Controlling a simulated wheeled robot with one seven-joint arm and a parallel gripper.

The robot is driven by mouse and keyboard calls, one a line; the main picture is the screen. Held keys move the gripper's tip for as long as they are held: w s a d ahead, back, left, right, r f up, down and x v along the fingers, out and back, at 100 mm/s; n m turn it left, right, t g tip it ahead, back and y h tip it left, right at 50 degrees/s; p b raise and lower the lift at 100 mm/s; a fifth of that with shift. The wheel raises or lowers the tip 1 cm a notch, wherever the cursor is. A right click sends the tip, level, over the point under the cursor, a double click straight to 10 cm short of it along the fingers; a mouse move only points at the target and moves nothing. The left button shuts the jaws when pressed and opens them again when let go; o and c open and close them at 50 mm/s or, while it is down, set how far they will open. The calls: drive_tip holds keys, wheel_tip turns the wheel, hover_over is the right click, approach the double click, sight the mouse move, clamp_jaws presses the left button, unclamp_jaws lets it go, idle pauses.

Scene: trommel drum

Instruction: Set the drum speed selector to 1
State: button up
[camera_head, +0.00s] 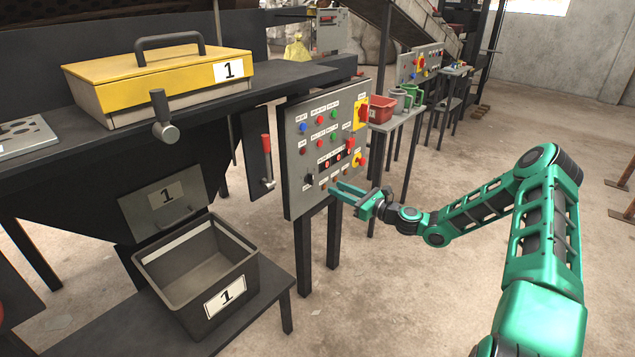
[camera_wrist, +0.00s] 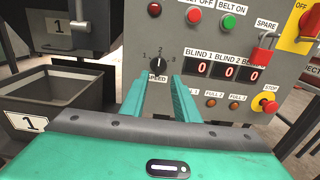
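The drum speed selector (camera_wrist: 159,62) is a small black knob on the grey control panel (camera_wrist: 200,50), with a SPEED label below it and numbers around it. Its pointer looks roughly upright, toward the 2; the exact angle is hard to tell at this size. In the head view the selector (camera_head: 309,179) is at the panel's lower left. My gripper (camera_wrist: 158,82) is open and empty. Its two green fingers point at the panel, just below and to either side of the knob, apart from it. In the head view my gripper (camera_head: 345,191) is in front of the panel's lower edge.
The panel also carries the red BELT OFF button (camera_wrist: 194,16), green BELT ON button (camera_wrist: 233,19), red padlock (camera_wrist: 263,52), red stop button (camera_wrist: 268,106) and displays (camera_wrist: 222,70). A grey bin (camera_head: 195,265) and a red-handled lever (camera_head: 267,160) are to the left.

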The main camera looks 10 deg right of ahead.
sight(313, 178)
drive_tip(key=x, duration=1)
drive_tip(key=shift+w+a, duration=0.2)
clamp_jaws()
drive_tip(key=shift+d, duration=0.1)
